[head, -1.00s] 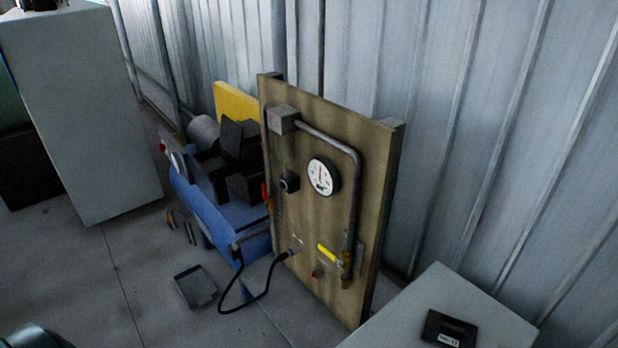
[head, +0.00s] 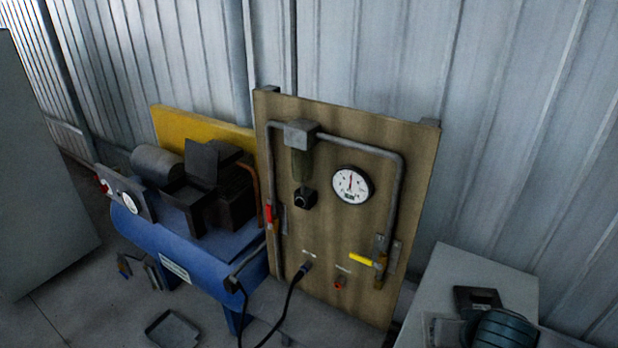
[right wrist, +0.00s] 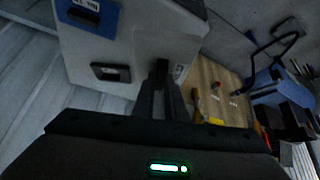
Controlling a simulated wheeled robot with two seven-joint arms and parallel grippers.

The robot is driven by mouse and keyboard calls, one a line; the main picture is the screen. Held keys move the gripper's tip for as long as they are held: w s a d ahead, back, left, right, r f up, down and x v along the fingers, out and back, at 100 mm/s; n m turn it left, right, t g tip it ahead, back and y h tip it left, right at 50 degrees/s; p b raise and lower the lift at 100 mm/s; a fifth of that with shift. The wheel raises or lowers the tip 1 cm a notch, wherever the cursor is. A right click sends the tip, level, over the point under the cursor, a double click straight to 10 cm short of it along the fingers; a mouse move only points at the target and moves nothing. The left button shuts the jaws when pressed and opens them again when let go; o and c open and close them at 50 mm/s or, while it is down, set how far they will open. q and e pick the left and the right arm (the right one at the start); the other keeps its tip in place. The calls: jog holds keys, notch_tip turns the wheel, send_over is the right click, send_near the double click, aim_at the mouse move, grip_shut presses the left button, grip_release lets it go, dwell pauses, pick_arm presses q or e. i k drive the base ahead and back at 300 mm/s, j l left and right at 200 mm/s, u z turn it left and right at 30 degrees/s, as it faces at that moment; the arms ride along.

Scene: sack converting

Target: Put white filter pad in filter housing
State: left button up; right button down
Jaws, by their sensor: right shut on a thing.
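No white filter pad can be made out in either view. In the head view only a dark teal part of my right arm shows, over the cabinet at the lower right. My left gripper is not in view.
The board carries pipes, a round gauge (head: 352,185), a red lever and a yellow handle (head: 361,259). A blue compressor (head: 195,245) stands left of it, with a black hose in front. A shallow grey tray (head: 172,330) lies on the floor. The pale cabinet (head: 455,275) stands right.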

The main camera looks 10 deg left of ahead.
aim_at(191, 199)
jog(key=i+j, duration=0.1)
jog(key=j, duration=1.15)
jog(key=i+j+z, duration=0.15)
jog(key=j, duration=2.3)
jog(key=i+j, duration=0.1)
jog(key=j, duration=0.45)
jog(key=i+j, duration=0.1)
jog(key=j, duration=0.45)
jog(key=i+j+z, duration=0.1)
jog(key=j, duration=0.45)
